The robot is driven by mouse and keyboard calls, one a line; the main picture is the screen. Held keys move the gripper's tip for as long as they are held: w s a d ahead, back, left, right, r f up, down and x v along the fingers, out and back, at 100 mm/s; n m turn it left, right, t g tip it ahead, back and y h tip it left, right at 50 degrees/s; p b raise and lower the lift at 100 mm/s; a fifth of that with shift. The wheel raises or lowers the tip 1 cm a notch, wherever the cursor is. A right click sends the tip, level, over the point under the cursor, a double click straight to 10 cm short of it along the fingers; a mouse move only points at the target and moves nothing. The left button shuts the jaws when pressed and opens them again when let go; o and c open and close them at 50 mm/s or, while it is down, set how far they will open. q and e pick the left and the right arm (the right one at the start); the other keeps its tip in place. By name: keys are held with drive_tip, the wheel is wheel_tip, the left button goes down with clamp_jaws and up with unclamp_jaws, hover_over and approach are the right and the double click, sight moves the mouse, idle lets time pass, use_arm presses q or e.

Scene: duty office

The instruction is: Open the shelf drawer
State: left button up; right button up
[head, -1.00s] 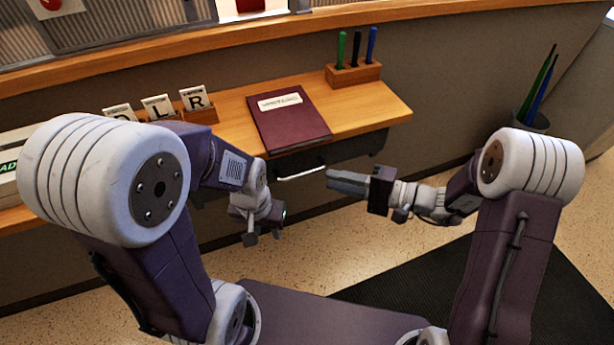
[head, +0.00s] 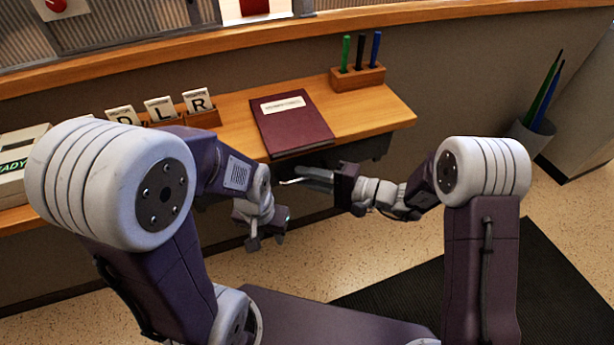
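The shelf drawer (head: 375,150) is a dark unit under the wooden shelf (head: 372,112), and it looks closed. Its pale handle (head: 288,182) shows only in part, at the tips of my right gripper's fingers. My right gripper (head: 306,178) reaches in from the right and lies at the handle, overlapping it in the picture. Whether its fingers are around the handle or touching it, I cannot tell. My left gripper (head: 266,243) hangs lower left of the handle, with its fingers apart and nothing between them.
On the shelf lie a maroon book (head: 292,126), a pen block (head: 358,77) with pens, and lettered cards (head: 160,108). A grey device (head: 20,165) stands at the left. A bin (head: 532,138) with rods stands at the right. The floor below is clear, with a dark mat (head: 545,285).

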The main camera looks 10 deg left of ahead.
clamp_jaws()
idle(1.3)
